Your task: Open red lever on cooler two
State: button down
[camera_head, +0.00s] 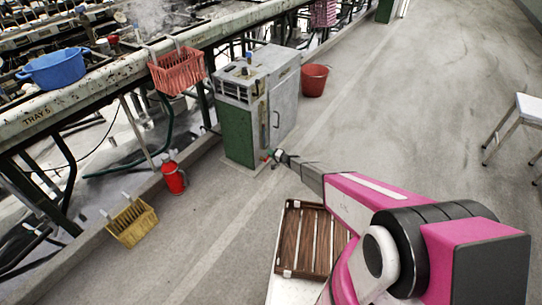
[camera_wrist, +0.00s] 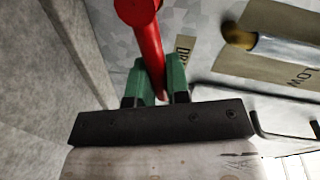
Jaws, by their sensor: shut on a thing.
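The cooler (camera_head: 239,136) is a grey and green box cabinet standing on the floor beside the long bench. In the wrist view a red lever (camera_wrist: 146,45) runs down from the top between the two green fingers of my gripper (camera_wrist: 154,86), which is shut on it. In the head view my gripper (camera_head: 272,156) is at the foot of the cooler's front, and the lever is too small there to make out clearly. A brass-coloured fitting (camera_wrist: 240,36) and labels partly reading "LOW" show on the surface to the right. I cannot tell the cooler's number.
A red bucket (camera_head: 314,79) stands behind the cooler. A red extinguisher (camera_head: 174,178) and a yellow basket (camera_head: 133,222) are on the floor to the left. A slatted wooden crate (camera_head: 302,240) lies near my arm. Open floor lies to the right, with a white stool (camera_head: 528,106).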

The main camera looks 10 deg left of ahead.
jog(key=r+n, duration=0.1)
jog(key=s+r+n+t, duration=0.1)
jog(key=n, duration=0.1)
jog(key=shift+a+n, duration=0.2)
jog(key=shift+n, duration=0.1)
jog(key=shift+s+a+r+n, duration=0.1)
jog(key=shift+s+r+n, duration=0.2)
jog(key=shift+n, duration=0.3)
jog(key=shift+s+a+r+n, duration=0.1)
jog(key=shift+s+r+n, duration=0.15)
jog(key=shift+n, duration=0.35)
jog(key=shift+t, duration=0.3)
jog(key=c, duration=1.1)
grip_release()
